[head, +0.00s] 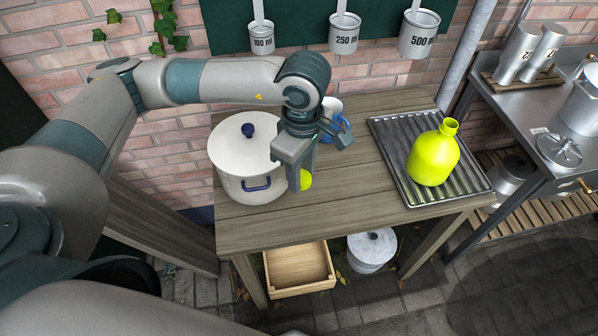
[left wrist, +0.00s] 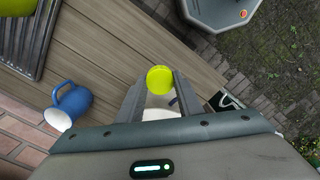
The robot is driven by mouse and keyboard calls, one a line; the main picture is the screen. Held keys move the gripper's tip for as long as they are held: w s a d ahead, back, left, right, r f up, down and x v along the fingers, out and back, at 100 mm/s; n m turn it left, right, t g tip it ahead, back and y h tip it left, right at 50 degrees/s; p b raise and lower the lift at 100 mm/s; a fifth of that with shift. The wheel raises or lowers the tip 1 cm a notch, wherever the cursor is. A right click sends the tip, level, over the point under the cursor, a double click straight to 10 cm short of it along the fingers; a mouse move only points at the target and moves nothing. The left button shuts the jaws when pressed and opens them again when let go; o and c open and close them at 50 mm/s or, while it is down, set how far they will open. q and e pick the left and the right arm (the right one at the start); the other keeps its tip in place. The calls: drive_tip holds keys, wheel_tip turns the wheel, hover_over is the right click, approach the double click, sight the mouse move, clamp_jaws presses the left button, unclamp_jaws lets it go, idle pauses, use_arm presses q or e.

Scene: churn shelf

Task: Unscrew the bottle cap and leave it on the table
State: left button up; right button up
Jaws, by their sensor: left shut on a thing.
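The yellow-green bottle (head: 433,158) stands upright on the ribbed metal tray (head: 384,138) at the right of the table, its neck open with no cap on it. Part of it shows at the top left corner of the left wrist view (left wrist: 12,18). My left gripper (head: 300,178) is shut on the round yellow-green cap (head: 307,180), which also sits between the fingertips in the left wrist view (left wrist: 159,80). The gripper is over the wooden table (head: 340,195), just right of the white pot. Whether the cap touches the table I cannot tell. My right gripper is not in view.
The white lidded pot (head: 236,150) stands close left of my left gripper. A blue mug (left wrist: 68,106) is behind the gripper. The table between gripper and tray is clear. Measuring cups (head: 418,35) hang on the wall behind. A wooden crate (head: 299,268) is below.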

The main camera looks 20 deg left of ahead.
use_arm(q)
drive_tip(key=n, duration=0.3)
drive_tip(key=d+n, duration=0.1)
drive_tip(key=shift+d+f+n, duration=0.1)
drive_tip(key=shift+f+n, duration=0.2)
drive_tip(key=shift+f, duration=0.1)
drive_tip(key=s+d+f+n, duration=0.1)
drive_tip(key=d+f+n, duration=0.1)
drive_tip(key=n, duration=1.1)
drive_tip(key=s+d+f+n, duration=0.1)
drive_tip(key=d+n, duration=0.3)
drive_tip(key=n, duration=1)
drive_tip(key=shift+f+p, duration=0.45)
drive_tip(key=shift+f, duration=0.05)
drive_tip(key=shift+a, duration=0.1)
drive_tip(key=p, duration=0.3)
hover_over(295, 202)
wheel_tip(295, 202, down, 7)
drive_tip(key=shift+r, duration=0.1)
